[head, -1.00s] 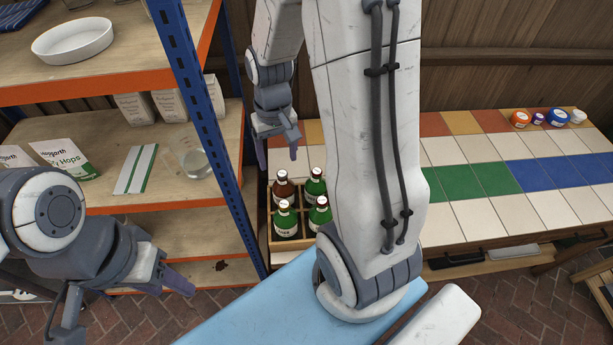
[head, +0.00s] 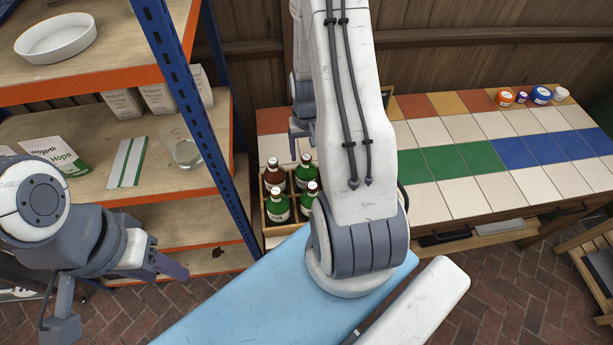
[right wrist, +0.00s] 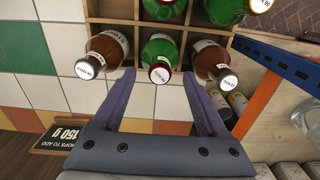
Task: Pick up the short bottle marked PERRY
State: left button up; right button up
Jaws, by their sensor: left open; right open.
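Several bottles stand upright in a divided wooden crate (head: 266,226) at the near left end of the tiled counter. In the head view they are a brown bottle (head: 275,175) and green bottles (head: 277,207). No label reads clearly as PERRY. In the right wrist view a brown bottle (right wrist: 110,45) has a label that seems to read STOUT. A green bottle (right wrist: 160,48) and another brown bottle (right wrist: 207,58) stand beside it. My right gripper (right wrist: 159,76) is open and empty, its fingertips around the green bottle's cap in the picture; contact is unclear. My left gripper (head: 118,293) is open and empty, left of the crate.
A blue-and-orange shelf rack (head: 190,110) stands close left of the crate, holding a white dish (head: 55,45), packets and a glass beaker (head: 185,152). Small jars (head: 540,95) stand at the counter's far right. The counter's middle is clear. A dark sign (right wrist: 62,137) shows in the wrist view.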

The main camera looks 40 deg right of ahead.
aim_at(307, 157)
jog(key=shift+f+p, duration=0.3)
jog(key=shift+f, duration=1.2)
grip_shut()
jog(key=shift+w, duration=0.1)
